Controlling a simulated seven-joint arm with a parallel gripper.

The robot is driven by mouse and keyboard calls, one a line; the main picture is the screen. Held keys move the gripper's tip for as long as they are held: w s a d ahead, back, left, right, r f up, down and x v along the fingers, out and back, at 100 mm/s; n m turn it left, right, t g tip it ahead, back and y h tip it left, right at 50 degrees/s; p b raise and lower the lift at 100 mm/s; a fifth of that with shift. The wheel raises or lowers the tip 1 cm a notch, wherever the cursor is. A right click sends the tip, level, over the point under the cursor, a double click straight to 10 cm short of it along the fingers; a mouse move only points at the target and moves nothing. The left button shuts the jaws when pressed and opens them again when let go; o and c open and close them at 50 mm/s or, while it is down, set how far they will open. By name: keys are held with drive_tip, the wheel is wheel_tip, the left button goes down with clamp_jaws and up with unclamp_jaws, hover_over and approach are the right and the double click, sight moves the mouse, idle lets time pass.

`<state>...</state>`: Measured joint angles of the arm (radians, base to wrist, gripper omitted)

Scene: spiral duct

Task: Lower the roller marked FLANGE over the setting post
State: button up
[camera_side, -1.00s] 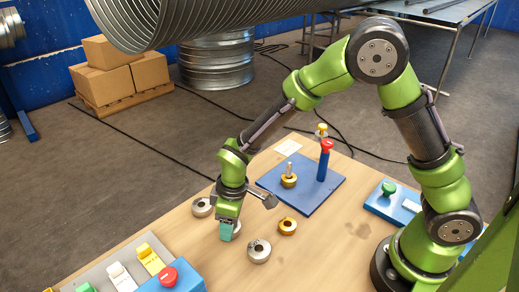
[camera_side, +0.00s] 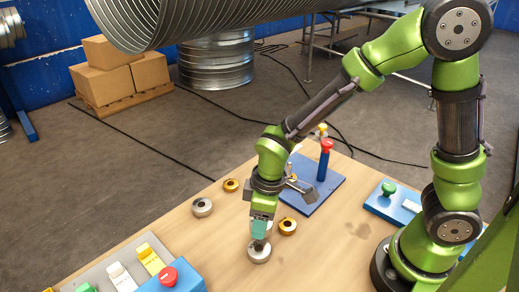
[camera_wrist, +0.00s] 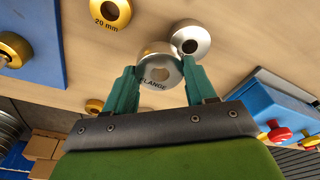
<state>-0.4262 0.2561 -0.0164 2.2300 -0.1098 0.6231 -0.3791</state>
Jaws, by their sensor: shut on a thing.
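My gripper (camera_side: 260,232) is shut on the silver roller marked FLANGE (camera_wrist: 158,72). That second silver roller (camera_wrist: 190,40) shows just beyond the held one in the wrist view. The blue plate (camera_side: 310,202) lies behind my gripper.
Another silver roller (camera_side: 201,207) and two gold rollers (camera_side: 231,185) (camera_side: 287,226) lie on the table. A blue post with a red knob (camera_side: 326,160) stands on the plate. A blue box with a red button (camera_side: 168,277) is front left. The right-centre wood is clear.

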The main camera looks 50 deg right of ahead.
drive_tip(key=s+d, duration=0.1)
drive_tip(key=s, duration=0.1)
drive_tip(key=s+d, duration=0.1)
drive_tip(key=s, duration=0.1)
drive_tip(key=s+d, duration=0.1)
drive_tip(key=s, duration=0.1)
drive_tip(key=shift+s+r, duration=0.15)
drive_tip(key=shift+r, duration=0.25)
drive_tip(key=shift+s+d, duration=0.2)
drive_tip(key=shift+s, duration=0.05)
drive_tip(key=w+d+r+m, duration=0.2)
drive_tip(key=w+d+r, duration=0.1)
drive_tip(key=w+d, duration=0.1)
drive_tip(key=w+d+r+m, duration=0.2)
drive_tip(key=w+d, duration=0.3)
drive_tip(key=d, duration=0.1)
drive_tip(key=w+d+r+m, duration=0.2)
drive_tip(key=w+d+r, duration=0.1)
drive_tip(key=w+d, duration=0.2)
drive_tip(key=shift+d+r+h, duration=0.3)
drive_tip(key=shift+d+h, duration=0.1)
drive_tip(key=shift+d, duration=0.05)
drive_tip(key=shift+r, duration=0.2)
drive_tip(key=shift+s+a+f, duration=0.15)
drive_tip(key=shift+f, duration=1.75)
drive_tip(key=shift+f, duration=1.7)
